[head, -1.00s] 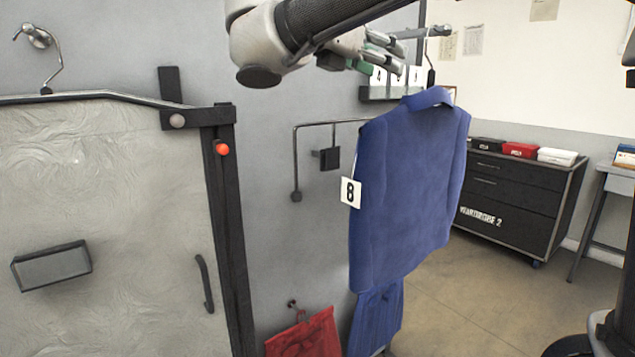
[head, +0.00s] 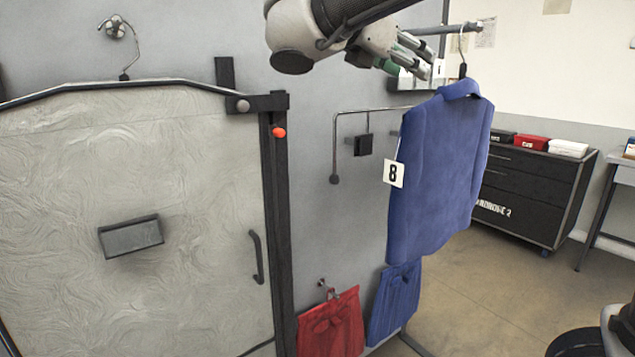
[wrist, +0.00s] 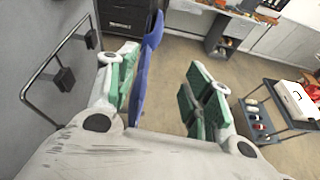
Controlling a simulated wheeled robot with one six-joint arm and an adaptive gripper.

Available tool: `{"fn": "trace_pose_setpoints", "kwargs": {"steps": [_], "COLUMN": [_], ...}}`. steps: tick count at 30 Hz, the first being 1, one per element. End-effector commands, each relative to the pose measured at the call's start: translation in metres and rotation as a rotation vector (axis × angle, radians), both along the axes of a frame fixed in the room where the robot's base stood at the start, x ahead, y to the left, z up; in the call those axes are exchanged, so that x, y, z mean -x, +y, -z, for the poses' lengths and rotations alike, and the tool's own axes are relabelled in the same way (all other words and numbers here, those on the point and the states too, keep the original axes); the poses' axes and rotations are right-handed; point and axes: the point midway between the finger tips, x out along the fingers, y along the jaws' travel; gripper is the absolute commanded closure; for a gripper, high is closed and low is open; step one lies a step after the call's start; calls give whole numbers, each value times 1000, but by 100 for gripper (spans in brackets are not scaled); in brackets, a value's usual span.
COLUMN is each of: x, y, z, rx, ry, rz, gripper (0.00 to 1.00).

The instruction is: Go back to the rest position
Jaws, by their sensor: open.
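My gripper (head: 418,56) is raised at the top of the head view, with its fingers apart. In the wrist view its green-padded fingers (wrist: 162,92) are spread, with nothing clamped between them. A blue jacket (head: 437,170) with a tag numbered 8 hangs from a hanger on a rail (head: 455,29), just right of and below the fingertips in the head view. The jacket shows nearly edge-on in the wrist view (wrist: 147,65), close beside the left finger. Whether the finger touches it is unclear.
A grey panel door (head: 130,210) with a dark frame fills the left. A bent wall rail (head: 336,140) and red shorts (head: 331,325) are near the jacket. A black drawer cabinet (head: 527,187) stands behind. A trolley (wrist: 275,125) is at right in the wrist view. Floor between is open.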

Motion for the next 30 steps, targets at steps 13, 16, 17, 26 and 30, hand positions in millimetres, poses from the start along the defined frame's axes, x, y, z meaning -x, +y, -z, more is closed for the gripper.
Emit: {"fn": "trace_pose_setpoints", "kwargs": {"steps": [13,16,17,26,30], "x": [34,65,78,184,196], "y": [-127,-168,-180,-211,-207], "z": [77,114,128,237,253], "rx": [-455,-674,-757,-1484,-1619], "ry": [-75,-152,-190,-685,-816], "rz": [315,500,574,1347,1513], "gripper": [49,49,49,49,49]}}
